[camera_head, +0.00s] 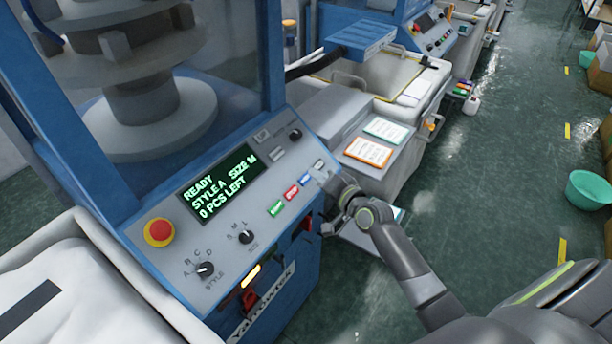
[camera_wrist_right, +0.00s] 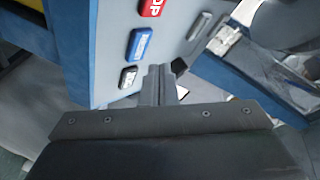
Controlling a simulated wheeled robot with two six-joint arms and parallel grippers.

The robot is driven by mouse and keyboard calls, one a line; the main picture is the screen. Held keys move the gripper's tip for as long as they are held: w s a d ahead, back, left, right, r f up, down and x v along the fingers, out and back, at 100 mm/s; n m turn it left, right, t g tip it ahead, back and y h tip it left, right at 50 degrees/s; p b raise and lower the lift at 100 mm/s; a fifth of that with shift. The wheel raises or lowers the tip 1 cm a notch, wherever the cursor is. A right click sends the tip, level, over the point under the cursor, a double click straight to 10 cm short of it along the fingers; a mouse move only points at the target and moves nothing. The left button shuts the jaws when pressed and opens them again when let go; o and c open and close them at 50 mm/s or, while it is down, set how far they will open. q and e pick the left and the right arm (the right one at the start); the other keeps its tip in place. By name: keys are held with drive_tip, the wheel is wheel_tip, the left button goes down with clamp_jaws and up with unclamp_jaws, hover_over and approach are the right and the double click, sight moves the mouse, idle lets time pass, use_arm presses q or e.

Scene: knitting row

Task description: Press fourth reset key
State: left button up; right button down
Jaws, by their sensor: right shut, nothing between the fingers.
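The control panel (camera_head: 225,240) of the blue knitting machine has a row of keys on its right side. The row runs from a green key (camera_head: 276,208) to a red key (camera_head: 291,193), a blue key (camera_head: 306,180) and a pale fourth key (camera_head: 319,165) at the far end. The right wrist view shows the red key, the blue key (camera_wrist_right: 140,43) and the fourth key (camera_wrist_right: 128,77), light with a dark rim. My right gripper (camera_wrist_right: 160,72) is shut and empty, its tips beside the fourth key; contact cannot be told. My left gripper is out of view.
The display (camera_head: 220,183) reads READY, STYLE A, SIZE M, 0 PCS LEFT. A red emergency button (camera_head: 159,232) and two selector knobs (camera_head: 205,268) sit left of the keys. A ledge with an orange-framed card (camera_head: 368,151) stands beyond the panel. The floor at right is partly clear.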

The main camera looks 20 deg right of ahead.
drive_tip(key=s+r+p, duration=0.1)
drive_tip(key=s+d+r+p, duration=0.1)
drive_tip(key=r, duration=0.1)
drive_tip(key=shift+d, duration=0.1)
idle(0.3)
idle(0.4)
drive_tip(key=s+d+f+n+g+h, duration=0.15)
drive_tip(key=s+f, duration=0.35)
drive_tip(key=f, duration=0.6)
drive_tip(key=s+d+f+g+h+b, duration=0.1)
drive_tip(key=s+d+f+g, duration=0.3)
drive_tip(key=f, duration=0.6)
drive_tip(key=s+f+n+g+h, duration=0.1)
drive_tip(key=s+f+g+h, duration=0.1)
drive_tip(key=s+f, duration=0.65)
drive_tip(key=s+a+f+n+g, duration=0.1)
drive_tip(key=s+f+n+g, duration=0.1)
drive_tip(key=s+f, duration=0.5)
drive_tip(key=s+a+f+n+g+b, duration=0.1)
drive_tip(key=s+f, duration=0.6)
drive_tip(key=s, duration=0.7)
drive_tip(key=s+a+f+n+g+b, duration=0.1)
drive_tip(key=s+a+f+n+g, duration=0.1)
drive_tip(key=s+f, duration=0.5)
drive_tip(key=s+n+g, duration=0.1)
drive_tip(key=s+g, duration=0.1)
drive_tip(key=s, duration=0.2)
drive_tip(key=shift+s+a+f, duration=0.2)
drive_tip(key=shift+a+f, duration=0.1)
drive_tip(key=shift+f, duration=0.05)
